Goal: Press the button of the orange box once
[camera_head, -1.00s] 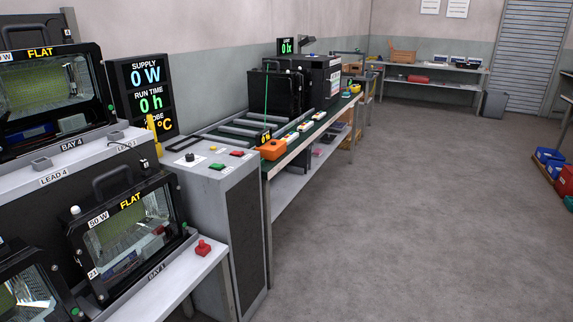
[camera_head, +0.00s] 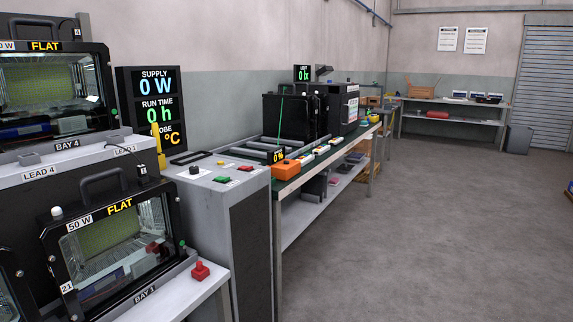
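The orange box (camera_head: 286,170) sits at the near end of the long green-topped bench (camera_head: 289,188), just beyond the grey control cabinet. A small black display (camera_head: 278,156) with yellow digits stands at its back left. The button on the box is too small to make out from here. Neither of my grippers shows in the head view.
The grey cabinet (camera_head: 252,255) with coloured buttons stands between me and the bench. Floodlight housings (camera_head: 118,252) fill the left side, with a red button (camera_head: 200,271) at the shelf's front. Open floor (camera_head: 430,230) lies to the right.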

